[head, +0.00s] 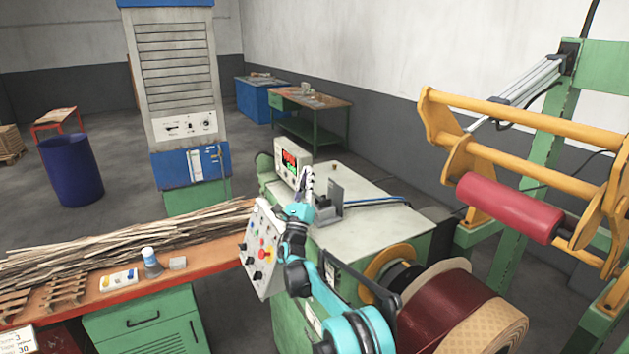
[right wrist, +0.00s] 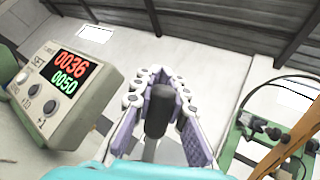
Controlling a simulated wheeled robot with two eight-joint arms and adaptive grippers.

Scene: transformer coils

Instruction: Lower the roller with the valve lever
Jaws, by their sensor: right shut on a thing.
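The roller (head: 508,208) is a red cylinder on a yellow frame at the right of the head view. It hangs above and apart from the dark red coil (head: 440,305). My right gripper (head: 308,182) is over the green machine, beside the counter box. In the right wrist view my right gripper (right wrist: 160,92) is shut around the valve lever (right wrist: 157,115), a dark upright handle between the two fingers. In the head view the lever is hidden by the gripper; a small grey valve housing (head: 331,200) shows beside it. My left gripper is not in view.
The counter box (right wrist: 62,95) reads 0036 and 0050 and stands close to the gripper; it also shows in the head view (head: 291,167). A control panel (head: 262,250) with a red button is at the machine's front. A red bench (head: 215,245) with wood strips lies left.

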